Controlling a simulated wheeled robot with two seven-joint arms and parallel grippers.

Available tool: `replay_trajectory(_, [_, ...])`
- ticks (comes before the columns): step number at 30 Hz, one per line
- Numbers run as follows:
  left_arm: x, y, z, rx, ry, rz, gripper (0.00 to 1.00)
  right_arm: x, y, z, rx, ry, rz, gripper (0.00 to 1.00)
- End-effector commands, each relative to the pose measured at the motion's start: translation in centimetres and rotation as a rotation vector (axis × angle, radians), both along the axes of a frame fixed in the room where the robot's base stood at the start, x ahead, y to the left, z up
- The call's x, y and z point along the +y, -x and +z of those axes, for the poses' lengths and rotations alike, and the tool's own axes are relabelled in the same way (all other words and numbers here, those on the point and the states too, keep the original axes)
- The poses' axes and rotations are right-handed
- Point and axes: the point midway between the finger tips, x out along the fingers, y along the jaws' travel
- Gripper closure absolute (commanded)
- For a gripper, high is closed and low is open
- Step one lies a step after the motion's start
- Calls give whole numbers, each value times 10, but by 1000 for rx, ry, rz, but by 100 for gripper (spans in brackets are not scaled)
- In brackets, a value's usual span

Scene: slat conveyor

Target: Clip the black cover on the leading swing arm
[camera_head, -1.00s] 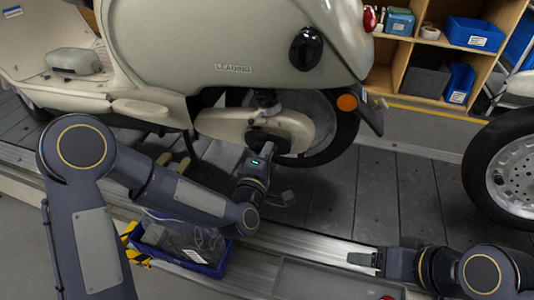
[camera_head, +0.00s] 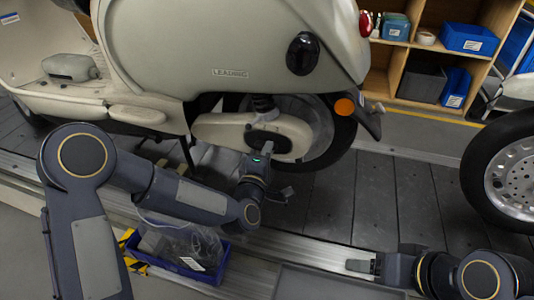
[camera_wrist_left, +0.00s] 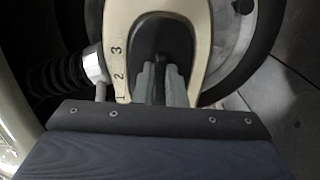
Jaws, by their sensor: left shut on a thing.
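The cream scooter marked LEADING (camera_head: 229,73) has a cream swing arm (camera_head: 222,128) at its rear wheel. The black cover (camera_head: 283,144) lies against the rounded rear end of this arm. In the left wrist view, the black cover (camera_wrist_left: 165,32) sits within the arm's cream rim, next to the numbers 1, 2 and 3. My left gripper (camera_head: 266,143) is shut on the cover, its fingers (camera_wrist_left: 161,82) on either side of a dark upright part. Whether the cover is fully seated cannot be told. My right gripper (camera_head: 360,266) is low at the right, away from the scooter; its jaw opening is unclear.
A blue bin (camera_head: 165,264) with dark parts in clear bags stands below my left arm. Another wheel (camera_head: 515,172) is at the right on the slat conveyor (camera_head: 400,205). A wooden shelf with blue boxes (camera_head: 470,38) stands behind. The slats between the wheels are clear.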

Motion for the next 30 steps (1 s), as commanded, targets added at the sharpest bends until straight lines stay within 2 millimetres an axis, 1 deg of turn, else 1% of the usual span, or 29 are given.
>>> replay_trajectory(26, [-1, -3, 0, 0, 0, 0, 100, 0, 0, -4, 0, 0, 0, 28])
replay_trajectory(27, [-1, -3, 0, -1, 0, 0, 87, 0, 0, -4, 0, 0, 0, 28])
replay_trajectory(30, [-1, -3, 0, 0, 0, 0, 73, 0, 0, -4, 0, 0, 0, 28])
